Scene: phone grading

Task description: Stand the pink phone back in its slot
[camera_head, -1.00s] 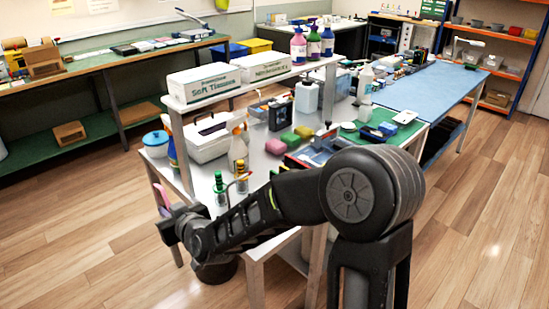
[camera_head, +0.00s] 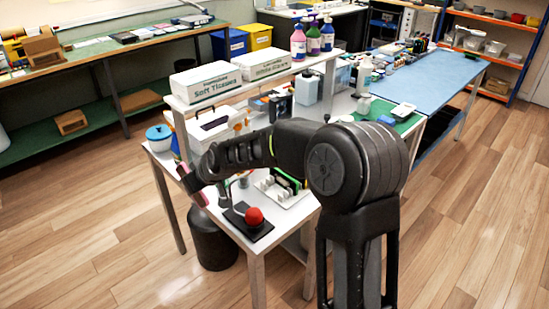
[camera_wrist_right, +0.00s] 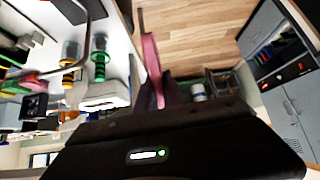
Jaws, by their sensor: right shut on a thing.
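The pink phone (camera_head: 186,172) is in my right gripper (camera_head: 194,181), at the left edge of the steel bench in the head view. In the right wrist view the pink phone (camera_wrist_right: 151,58) shows as a thin edge, with the dark fingers (camera_wrist_right: 160,94) shut on it. A white slotted rack (camera_head: 290,192) with dark phones standing in it is on the bench, right of the gripper and partly behind my right arm. I cannot make out which slot is the pink phone's. My left gripper is not in view.
A dark pad (camera_head: 245,228) with a red dome (camera_head: 254,216) lies at the bench's front corner. The floor left of the bench is clear.

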